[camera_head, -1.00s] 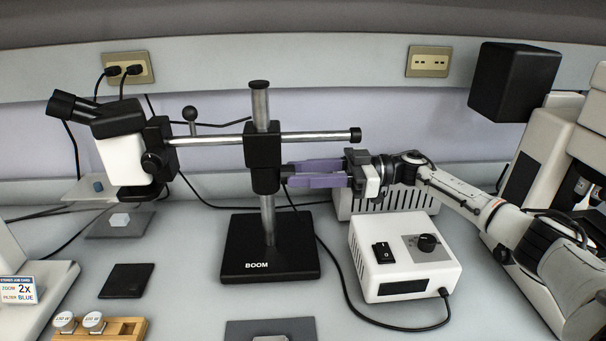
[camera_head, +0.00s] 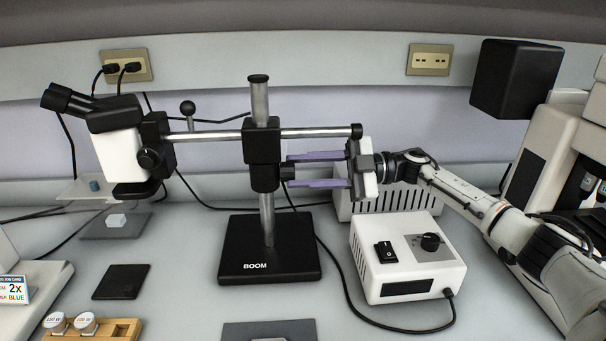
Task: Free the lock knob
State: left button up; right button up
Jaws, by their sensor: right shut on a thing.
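The boom stand has a black base (camera_head: 293,266), a steel post (camera_head: 267,218) and a black clamp block (camera_head: 262,146) carrying the horizontal boom (camera_head: 310,134). The lock knob (camera_head: 287,173) is a small dark piece on the right side of the lower black collar (camera_head: 264,178). My right gripper (camera_head: 289,171) reaches in from the right with two purple fingers, one above and one below the knob. It is shut on the knob, which the fingers partly hide. The microscope head (camera_head: 120,150) hangs at the boom's left end. My left gripper is not in view.
A white control box (camera_head: 405,258) with a switch and dial stands right of the base, its black cable curving in front. A vented grey box (camera_head: 385,205) is behind it. A wooden holder (camera_head: 100,330) and a black pad (camera_head: 121,282) lie at the front left.

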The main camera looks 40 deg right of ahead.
jog(key=shift+n, duration=0.3)
jog(key=o, duration=1)
jog(key=shift+o, duration=0.2)
jog(key=b+v, duration=0.1)
jog(key=v, duration=0.9)
jog(key=shift+s+d, duration=0.1)
jog(key=shift+s, duration=0.05)
